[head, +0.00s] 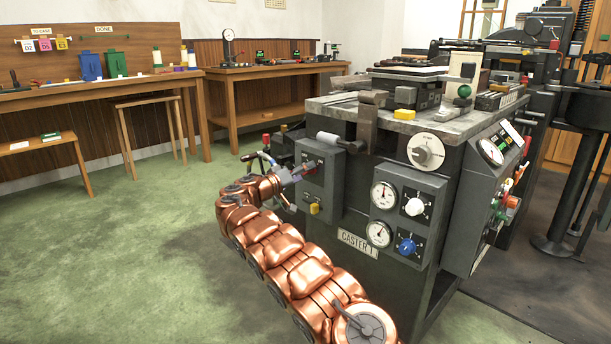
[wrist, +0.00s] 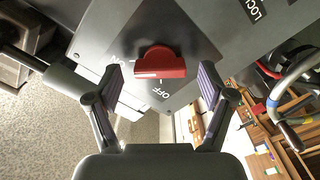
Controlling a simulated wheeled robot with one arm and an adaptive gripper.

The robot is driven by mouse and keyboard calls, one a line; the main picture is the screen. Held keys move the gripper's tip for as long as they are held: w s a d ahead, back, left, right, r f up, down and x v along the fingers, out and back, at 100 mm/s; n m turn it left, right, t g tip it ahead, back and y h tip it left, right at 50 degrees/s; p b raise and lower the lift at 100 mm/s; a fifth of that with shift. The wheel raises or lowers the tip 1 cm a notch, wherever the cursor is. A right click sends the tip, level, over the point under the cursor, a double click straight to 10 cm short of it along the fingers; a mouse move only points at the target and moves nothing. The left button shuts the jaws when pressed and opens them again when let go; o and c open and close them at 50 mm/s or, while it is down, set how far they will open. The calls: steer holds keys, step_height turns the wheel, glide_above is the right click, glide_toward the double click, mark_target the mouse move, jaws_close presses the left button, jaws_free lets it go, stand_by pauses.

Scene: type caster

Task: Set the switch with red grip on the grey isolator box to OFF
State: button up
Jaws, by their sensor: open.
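The switch's red grip (wrist: 160,66) shows in the wrist view on a dark plate of the grey isolator box (wrist: 112,30). It looks wider across than tall. My gripper (wrist: 160,80) is open, with one finger on each side of the grip and gaps between. In the head view my gripper (head: 291,172) is at the left side of the box (head: 322,168), and the red grip is not clearly seen.
The box is on the caster (head: 345,270), which has gauges and a blue knob (head: 407,246) on its front. A red-tipped lever (head: 266,139) stands close behind my gripper. A dark rod (wrist: 24,58) lies at the left in the wrist view. Green floor at left is clear.

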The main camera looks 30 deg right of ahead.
steer(key=shift+w+d, duration=0.15)
steer(key=shift+d, duration=0.35)
steer(key=c, duration=1.2)
